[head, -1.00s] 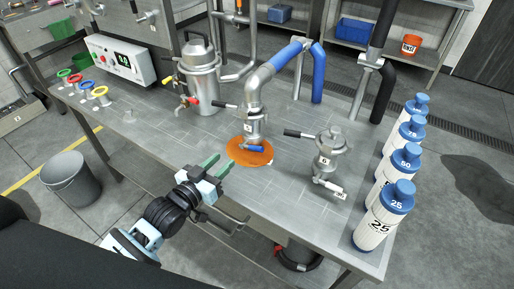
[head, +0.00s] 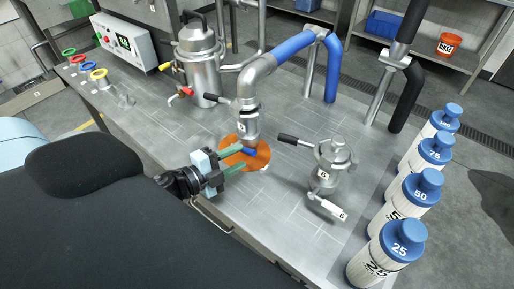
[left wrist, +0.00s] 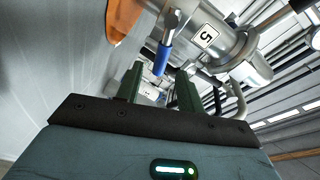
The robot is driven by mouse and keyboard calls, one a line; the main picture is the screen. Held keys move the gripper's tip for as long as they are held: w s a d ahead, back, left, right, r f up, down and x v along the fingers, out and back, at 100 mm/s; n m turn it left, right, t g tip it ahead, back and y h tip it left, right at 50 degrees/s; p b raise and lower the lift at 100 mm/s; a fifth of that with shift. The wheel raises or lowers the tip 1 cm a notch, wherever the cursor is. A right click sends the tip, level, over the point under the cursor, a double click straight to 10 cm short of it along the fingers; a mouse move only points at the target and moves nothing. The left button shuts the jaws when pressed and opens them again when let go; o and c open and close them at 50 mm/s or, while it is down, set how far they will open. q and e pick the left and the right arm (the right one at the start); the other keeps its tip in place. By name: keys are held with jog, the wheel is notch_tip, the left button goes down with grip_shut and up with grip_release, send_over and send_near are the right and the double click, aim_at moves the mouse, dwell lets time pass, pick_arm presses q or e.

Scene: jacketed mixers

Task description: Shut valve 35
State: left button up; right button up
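A valve with a blue lever (head: 247,151) sits low on the steel pipe fitting (head: 247,122), above an orange disc (head: 262,157) on the bench. The fitting carries a label reading 5 in the left wrist view (left wrist: 207,37); I cannot read a 35. My left gripper (head: 242,160) is open, its green fingers reaching toward the blue lever from the left. In the left wrist view the blue lever (left wrist: 163,59) lies just ahead of the gap between the fingertips (left wrist: 158,80), not clasped. My right gripper is not in view.
A second steel vessel (head: 334,165) with black handle and tagged lever (head: 327,207) stands to the right. Blue-capped bottles (head: 388,249) line the right edge. A steel pot (head: 199,65) and control box (head: 124,42) are behind. Bare bench lies between.

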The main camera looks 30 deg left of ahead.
aim_at(247, 153)
pick_arm(q)
jog(key=shift+p+x, duration=0.3)
jog(key=shift+x, duration=3.05)
grip_shut()
